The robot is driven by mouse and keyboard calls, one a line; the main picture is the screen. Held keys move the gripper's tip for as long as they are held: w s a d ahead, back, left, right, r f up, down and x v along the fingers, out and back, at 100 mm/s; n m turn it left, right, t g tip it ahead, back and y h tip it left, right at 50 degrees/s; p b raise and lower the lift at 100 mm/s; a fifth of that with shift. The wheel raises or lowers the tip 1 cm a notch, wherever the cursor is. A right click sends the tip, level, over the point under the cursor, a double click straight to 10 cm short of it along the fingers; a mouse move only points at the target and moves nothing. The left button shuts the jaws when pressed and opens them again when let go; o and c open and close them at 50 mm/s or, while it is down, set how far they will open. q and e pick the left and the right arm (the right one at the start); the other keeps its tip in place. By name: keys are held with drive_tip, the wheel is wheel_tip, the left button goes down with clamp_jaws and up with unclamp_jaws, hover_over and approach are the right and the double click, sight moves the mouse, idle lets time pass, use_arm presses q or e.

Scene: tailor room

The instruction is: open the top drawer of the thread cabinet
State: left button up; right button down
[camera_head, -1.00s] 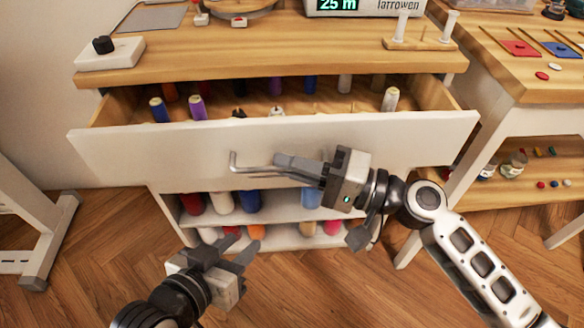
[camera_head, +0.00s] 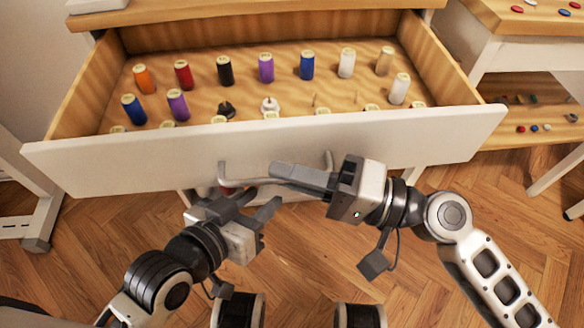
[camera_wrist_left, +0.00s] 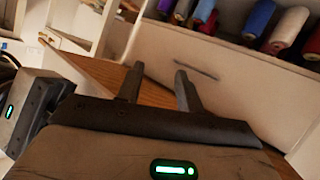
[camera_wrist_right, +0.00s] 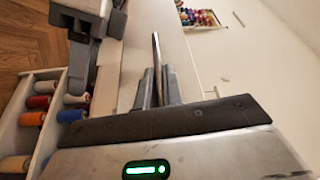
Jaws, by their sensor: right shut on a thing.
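The top drawer of the thread cabinet stands well out in the head view, its white front panel (camera_head: 400,140) towards me and thread spools showing inside. The drawer's grey bar handle (camera_head: 222,175) runs along the front. My right gripper (camera_head: 275,172) is shut on the handle; the right wrist view shows the bar (camera_wrist_right: 156,65) between its fingers. My left gripper (camera_head: 262,212) is below the drawer front, apart from the handle. Its two fingers (camera_wrist_left: 160,82) are spread and empty in the left wrist view. The cabinet's lower shelves are mostly hidden by the drawer and arms in the head view.
Inside the drawer stand several spools, such as an orange one (camera_head: 144,79) and a black one (camera_head: 225,70). A wooden side table (camera_head: 520,30) stands at the right, and a white table leg (camera_head: 40,215) at the left. Wooden floor lies below the drawer.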

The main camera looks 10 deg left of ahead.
drive_tip(key=c, duration=1.5)
unclamp_jaws()
use_arm(q)
drive_tip(key=shift+a, duration=0.1)
